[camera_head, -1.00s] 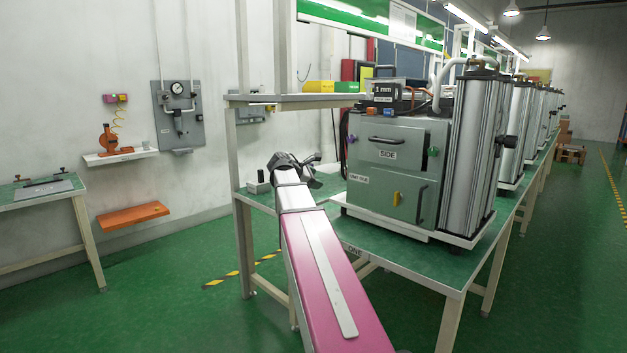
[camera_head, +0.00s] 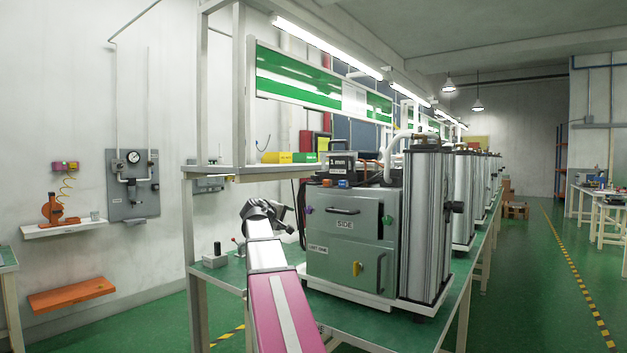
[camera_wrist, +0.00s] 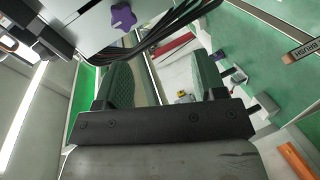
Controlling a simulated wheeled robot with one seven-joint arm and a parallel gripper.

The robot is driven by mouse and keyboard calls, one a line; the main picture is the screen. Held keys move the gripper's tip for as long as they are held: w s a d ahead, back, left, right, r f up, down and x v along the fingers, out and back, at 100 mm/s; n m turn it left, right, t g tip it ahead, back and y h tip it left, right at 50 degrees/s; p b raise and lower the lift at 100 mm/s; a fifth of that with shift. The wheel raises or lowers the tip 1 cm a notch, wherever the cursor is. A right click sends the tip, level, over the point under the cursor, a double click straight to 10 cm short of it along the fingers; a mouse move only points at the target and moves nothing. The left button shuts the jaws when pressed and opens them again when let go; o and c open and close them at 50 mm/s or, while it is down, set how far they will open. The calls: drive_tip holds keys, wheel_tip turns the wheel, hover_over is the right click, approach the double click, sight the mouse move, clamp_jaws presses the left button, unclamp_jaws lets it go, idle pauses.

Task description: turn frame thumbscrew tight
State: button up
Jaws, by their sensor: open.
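A grey box unit (camera_head: 345,237) marked SIDE stands on the green-topped bench. It carries a purple knob (camera_head: 309,210) at its upper left, a green knob (camera_head: 388,219) at its right edge and a yellow knob (camera_head: 357,268) on the lower door. I cannot tell which one is the frame thumbscrew. My gripper (camera_head: 265,212) is left of the unit, above the bench. In the wrist view my gripper (camera_wrist: 163,62) has its fingers apart with nothing held between them. A purple star-shaped knob (camera_wrist: 122,17) shows beyond the fingers, on a grey face, apart from them.
Tall silver columns (camera_head: 426,225) stand right of the unit. Dark cables (camera_wrist: 185,30) hang across the wrist view near the knob. A shelf (camera_head: 262,172) overhangs the bench on the left. A small grey block (camera_head: 215,257) sits on the bench. The floor at right is open.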

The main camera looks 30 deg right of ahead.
sight(312, 176)
drive_tip(key=s+d+r+m+t+h, duration=0.1)
drive_tip(key=s+d+r+m+t, duration=0.1)
drive_tip(key=r+m, duration=0.5)
drive_tip(key=s+d+r+m+t+h, duration=0.1)
drive_tip(key=s+d+r+m, duration=0.15)
drive_tip(key=r+m, duration=0.5)
drive_tip(key=x, duration=1.1)
drive_tip(key=shift+w+a+r, duration=0.1)
drive_tip(key=shift+w+r, duration=0.05)
drive_tip(key=shift+w, duration=0.05)
drive_tip(key=c, duration=0.9)
